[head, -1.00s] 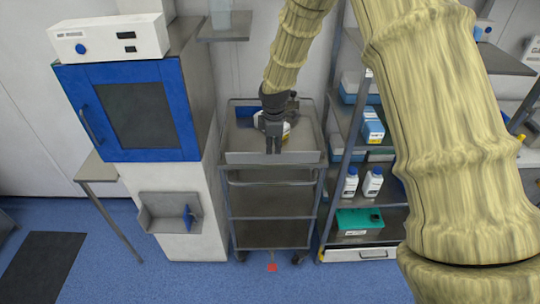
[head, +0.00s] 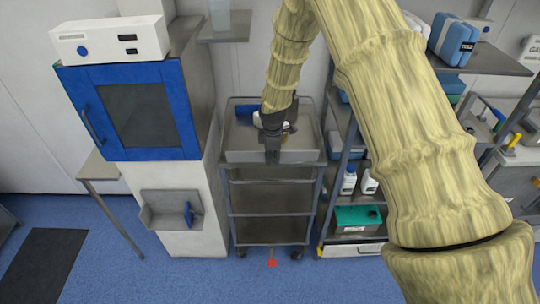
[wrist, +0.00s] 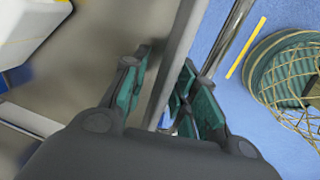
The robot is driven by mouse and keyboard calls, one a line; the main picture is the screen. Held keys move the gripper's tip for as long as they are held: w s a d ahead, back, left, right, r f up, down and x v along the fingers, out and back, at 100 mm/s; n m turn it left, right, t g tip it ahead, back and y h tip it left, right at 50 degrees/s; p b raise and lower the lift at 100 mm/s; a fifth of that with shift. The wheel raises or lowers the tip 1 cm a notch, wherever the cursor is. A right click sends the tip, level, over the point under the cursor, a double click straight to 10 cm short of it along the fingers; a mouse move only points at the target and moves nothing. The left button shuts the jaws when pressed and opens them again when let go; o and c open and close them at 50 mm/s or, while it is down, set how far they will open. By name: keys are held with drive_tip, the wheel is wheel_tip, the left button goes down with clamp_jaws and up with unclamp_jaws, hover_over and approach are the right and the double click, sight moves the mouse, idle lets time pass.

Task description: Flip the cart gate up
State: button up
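The cart (head: 272,205) stands in the middle of the head view, between the white cabinet and the shelf rack. Its gate (head: 240,156) is the grey panel along the front of the top tray. In the wrist view the gate (wrist: 180,50) shows as a grey edge running between the fingers. My gripper (head: 272,158) points down at the middle of this front edge. In the wrist view my gripper (wrist: 165,95) is open and straddles the panel. A gap shows between the left finger and the panel; the right finger is close to its other side.
White and blue items lie in the top tray behind my gripper. A cabinet with a blue-framed door (head: 135,110) stands left. The rack at right holds bottles and a green box (head: 357,218). The floor (head: 190,280) in front is clear, apart from a red mark (head: 272,264).

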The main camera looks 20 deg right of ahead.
drive_tip(key=shift+c, duration=0.2)
clamp_jaws()
drive_tip(key=shift+w, duration=0.1)
drive_tip(key=shift+w+d+g+y, duration=0.1)
drive_tip(key=shift+w+g+y, duration=0.25)
drive_tip(key=shift+g, duration=0.65)
drive_tip(key=shift+r, duration=0.1)
drive_tip(key=shift+o, duration=0.2)
unclamp_jaws()
